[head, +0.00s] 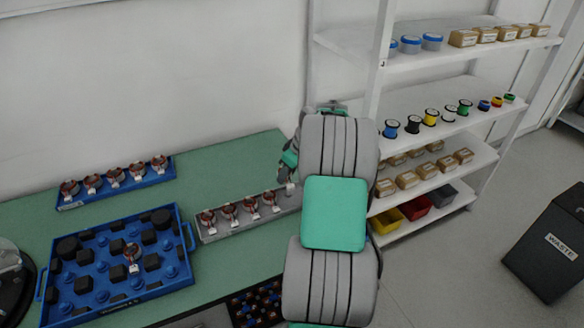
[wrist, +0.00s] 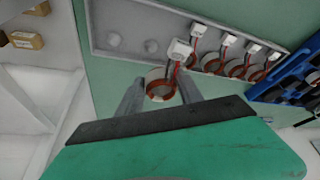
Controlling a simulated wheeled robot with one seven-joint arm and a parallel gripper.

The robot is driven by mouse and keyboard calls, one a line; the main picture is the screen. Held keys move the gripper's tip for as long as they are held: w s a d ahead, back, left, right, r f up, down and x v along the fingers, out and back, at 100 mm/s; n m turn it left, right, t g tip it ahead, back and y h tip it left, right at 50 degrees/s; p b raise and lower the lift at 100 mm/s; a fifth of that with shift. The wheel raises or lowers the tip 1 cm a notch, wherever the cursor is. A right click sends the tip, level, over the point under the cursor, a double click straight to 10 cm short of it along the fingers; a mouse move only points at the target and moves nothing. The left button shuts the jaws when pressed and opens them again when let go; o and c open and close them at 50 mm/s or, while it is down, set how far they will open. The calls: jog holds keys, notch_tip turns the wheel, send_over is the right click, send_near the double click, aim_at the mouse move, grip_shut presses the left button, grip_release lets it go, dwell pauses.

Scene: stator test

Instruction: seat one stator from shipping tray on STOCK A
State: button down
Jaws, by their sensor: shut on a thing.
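My gripper (wrist: 160,88) is shut on a copper-wound stator (wrist: 157,92) with a white connector (wrist: 180,49). It holds the stator near the edge of a grey rack (wrist: 118,14). In the wrist view several stators stand in a row on this rack, and empty round spots show to their left. In the head view the grey rack (head: 208,238) lies mid-table, and my arm hides its right end. A large blue tray (head: 112,309) at lower left holds one stator (head: 132,253) among black blocks and blue posts. I cannot read which is STOCK A or the shipping tray.
A narrow blue rack (head: 72,205) with several stators stands at the back left of the green table (head: 225,160). A dark bin of parts (head: 257,303) is at the front. White shelves (head: 440,95) and a waste bin (head: 548,248) are to the right.

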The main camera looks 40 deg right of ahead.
jog(key=shift+s+d+f, duration=0.15)
jog(key=shift+d+f, duration=0.05)
jog(key=shift+d, duration=0.35)
jog(key=shift+f, duration=0.2)
jog(key=b, duration=0.3)
send_over(291, 197)
jog(key=shift+w+d+f, duration=0.1)
jog(key=shift+f, duration=1.05)
jog(key=shift+w+f, duration=0.1)
jog(key=shift+f, duration=1)
jog(key=shift+s, duration=0.15)
jog(key=shift+f, duration=0.1)
jog(key=shift+f+b, duration=0.75)
jog(key=shift+f, duration=0.1)
jog(key=shift+f+b, duration=0.35)
jog(key=c, duration=0.9)
grip_release()
jog(key=shift+c, duration=0.2)
